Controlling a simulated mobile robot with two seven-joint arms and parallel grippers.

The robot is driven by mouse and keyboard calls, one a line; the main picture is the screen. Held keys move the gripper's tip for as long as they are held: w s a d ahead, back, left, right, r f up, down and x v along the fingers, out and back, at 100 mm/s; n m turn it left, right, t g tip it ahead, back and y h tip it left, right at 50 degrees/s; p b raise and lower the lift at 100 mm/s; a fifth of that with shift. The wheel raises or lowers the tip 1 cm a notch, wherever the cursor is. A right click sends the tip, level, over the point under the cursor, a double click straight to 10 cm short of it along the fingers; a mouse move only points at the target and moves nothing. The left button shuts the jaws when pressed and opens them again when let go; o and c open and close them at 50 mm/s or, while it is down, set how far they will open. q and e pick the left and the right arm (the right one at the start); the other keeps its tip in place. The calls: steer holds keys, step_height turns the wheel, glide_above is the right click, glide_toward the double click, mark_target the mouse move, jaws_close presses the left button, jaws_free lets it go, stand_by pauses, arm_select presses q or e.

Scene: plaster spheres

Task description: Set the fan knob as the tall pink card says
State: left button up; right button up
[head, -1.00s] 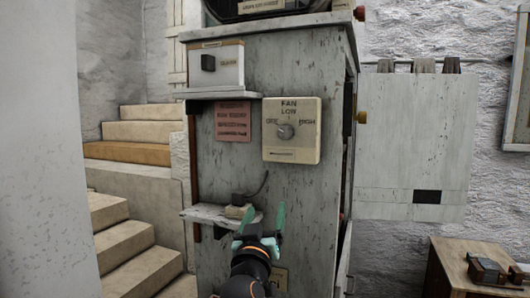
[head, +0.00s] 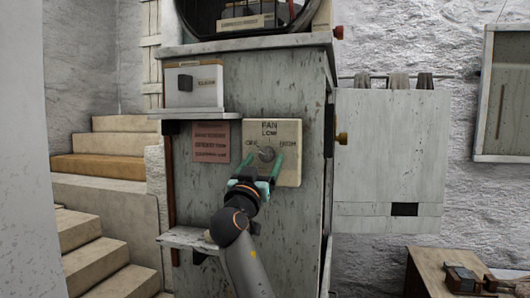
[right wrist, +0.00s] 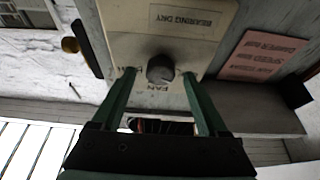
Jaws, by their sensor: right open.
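The fan knob (head: 266,154) is a round grey knob on a cream panel (head: 289,132) marked FAN, with OFF at left, LOW above and HIGH at right. Its pointer direction is too small to tell. The pink card (head: 211,142) hangs left of the panel; its small print is unreadable here. My right gripper (head: 263,161) is open in front of the knob. In the right wrist view, the knob (right wrist: 160,68) lies between the green fingertips, with gaps on both sides. The pink card (right wrist: 262,55) shows there at right. My left gripper is not in view.
A lower shelf (head: 184,238) juts out below. A brass knob (head: 342,139) sticks out at the cabinet's right side. A wooden table (head: 432,265) is at lower right.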

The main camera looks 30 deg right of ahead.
steer(key=shift+x, duration=0.9)
steer(key=shift+c, duration=0.3)
steer(key=shift+f, duration=0.1)
jaws_close()
